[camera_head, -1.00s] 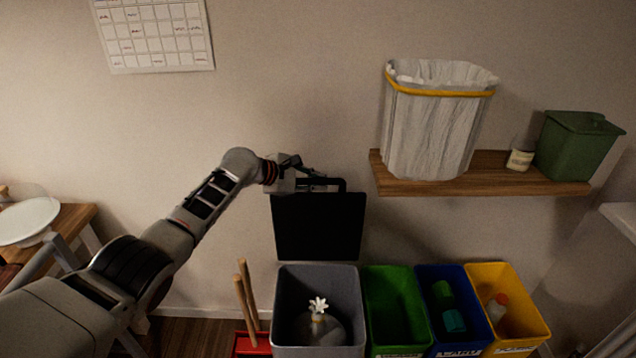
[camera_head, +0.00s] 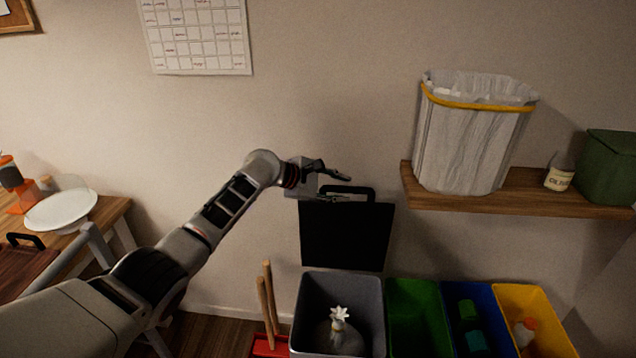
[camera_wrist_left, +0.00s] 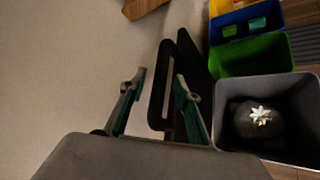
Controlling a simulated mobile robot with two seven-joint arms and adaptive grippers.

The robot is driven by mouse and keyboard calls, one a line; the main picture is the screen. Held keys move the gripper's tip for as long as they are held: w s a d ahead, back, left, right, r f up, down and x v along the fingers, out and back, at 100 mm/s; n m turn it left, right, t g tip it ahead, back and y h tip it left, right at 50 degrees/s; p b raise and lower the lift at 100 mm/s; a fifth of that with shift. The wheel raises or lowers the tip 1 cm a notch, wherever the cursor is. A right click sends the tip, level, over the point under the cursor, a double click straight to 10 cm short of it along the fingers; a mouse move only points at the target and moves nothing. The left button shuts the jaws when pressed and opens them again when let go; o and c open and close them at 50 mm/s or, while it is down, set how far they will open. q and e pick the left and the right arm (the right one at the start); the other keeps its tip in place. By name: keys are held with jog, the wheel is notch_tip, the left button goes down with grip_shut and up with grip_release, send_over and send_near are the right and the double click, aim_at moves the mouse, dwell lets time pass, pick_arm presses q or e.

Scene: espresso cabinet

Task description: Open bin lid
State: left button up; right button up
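The black bin lid (camera_head: 345,235) stands upright at the back of the grey bin (camera_head: 373,287), so the bin is open. A knotted dark bag (camera_head: 345,340) with a white top sits inside. The lid's black loop handle (camera_head: 368,190) is on its upper edge. My left gripper (camera_head: 343,186) is at the handle, with its fingers spread. In the left wrist view the fingers (camera_wrist_left: 157,93) are open on either side of the handle (camera_wrist_left: 161,70), with gaps visible. My right gripper is in no view.
Green (camera_head: 418,283), blue (camera_head: 443,283) and yellow (camera_head: 545,295) open bins stand to the right. Above them a wooden shelf (camera_head: 520,203) holds a lined white basket (camera_head: 465,145), a jar and a green bin. A red dustpan (camera_head: 268,346) is left of the grey bin.

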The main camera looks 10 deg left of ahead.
pick_arm(q)
jog(key=v, duration=0.9)
jog(key=shift+s+a, duration=0.15)
jog(key=shift+s, duration=0.05)
jog(key=shift+r, duration=0.15)
jog(key=s+a+f+m+t+y, duration=0.1)
jog(key=s+f+m, duration=0.2)
jog(key=s+f, duration=0.45)
jog(key=s+a+f+m+t+y, duration=0.15)
jog(key=s+f, duration=0.25)
jog(key=f, duration=0.6)
jog(key=s+a+f+m+y, duration=0.1)
jog(key=s+f+m, duration=0.3)
jog(key=f, duration=0.5)
jog(key=s+a+f+m+y, duration=0.1)
jog(key=s+a+f+m, duration=0.1)
jog(key=s, duration=0.6)
jog(key=s+a+f+m+t+y, duration=0.1)
jog(key=s+a+f+m, duration=0.1)
jog(key=s, duration=0.7)
jog(key=s+a+f+m+y, duration=0.1)
jog(key=s+a+m, duration=0.3)
jog(key=s, duration=0.5)
jog(key=shift+f+m, duration=0.45)
jog(key=shift+m, duration=0.5)
